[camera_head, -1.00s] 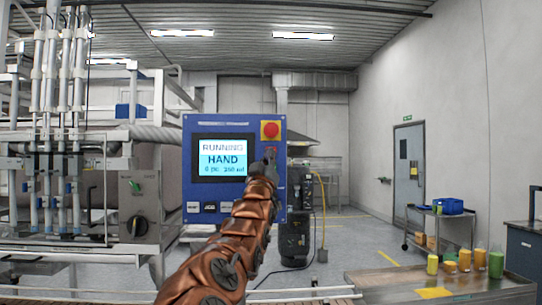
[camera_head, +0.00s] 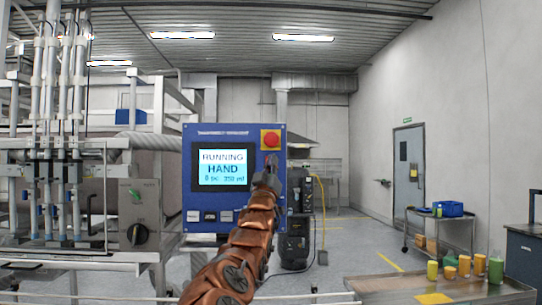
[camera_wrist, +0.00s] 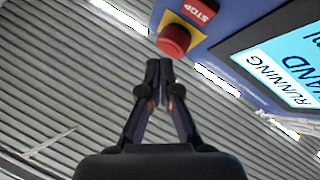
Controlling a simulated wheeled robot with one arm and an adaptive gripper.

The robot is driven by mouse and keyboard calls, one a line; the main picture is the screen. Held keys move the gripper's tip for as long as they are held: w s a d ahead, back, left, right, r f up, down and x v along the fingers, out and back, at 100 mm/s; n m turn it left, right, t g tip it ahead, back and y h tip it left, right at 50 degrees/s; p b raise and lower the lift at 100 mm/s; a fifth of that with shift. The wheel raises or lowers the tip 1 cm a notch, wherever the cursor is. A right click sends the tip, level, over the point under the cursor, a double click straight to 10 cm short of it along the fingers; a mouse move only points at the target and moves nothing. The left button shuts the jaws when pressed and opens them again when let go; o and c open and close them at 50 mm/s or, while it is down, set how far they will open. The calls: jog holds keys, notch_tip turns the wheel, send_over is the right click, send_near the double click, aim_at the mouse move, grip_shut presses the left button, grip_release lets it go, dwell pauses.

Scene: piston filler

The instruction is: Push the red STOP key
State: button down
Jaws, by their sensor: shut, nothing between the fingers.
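The blue control panel (camera_head: 233,129) stands ahead of me in the head view, with a lit screen reading RUNNING and HAND. A round red button on a yellow square (camera_head: 270,139) sits at its upper right; the wrist view shows it too (camera_wrist: 173,41). The red STOP key (camera_wrist: 199,12), flat and lettered, lies beside that yellow square at the top of the wrist view. In the head view my gripper covers the spot just below the button. My gripper (camera_wrist: 160,66) is shut and empty, with its tips close to the round button in the picture. Contact cannot be told.
Several small keys (camera_head: 210,216) line the panel's lower edge. A piston filler with upright tubes (camera_head: 60,120) and a grey switch box (camera_head: 139,214) stands left. A steel table (camera_head: 400,286) with several bottles is at lower right. A trolley (camera_head: 440,225) stands behind it.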

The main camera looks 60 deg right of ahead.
jog(key=shift+w+d+p, duration=0.8)
jog(key=shift+d+p, duration=0.2)
jog(key=shift+p, duration=0.2)
jog(key=shift+w+d+p, duration=0.75)
jog(key=shift+d+p, duration=0.2)
jog(key=shift+p, duration=0.25)
jog(key=shift+w+d, duration=0.15)
jog(key=shift+d, duration=0.05)
jog(key=shift+w+d+f+p, duration=0.1)
jog(key=shift+w+d+p, duration=0.1)
jog(key=shift+p, duration=0.25)
jog(key=shift+w+d+p, duration=0.2)
jog(key=shift+d+p, duration=0.1)
jog(key=shift+p, duration=0.15)
dwell(0.3)
dwell(0.4)
jog(key=shift+s+a+b, duration=0.5)
jog(key=shift+a+b, duration=0.1)
jog(key=shift+b, duration=0.3)
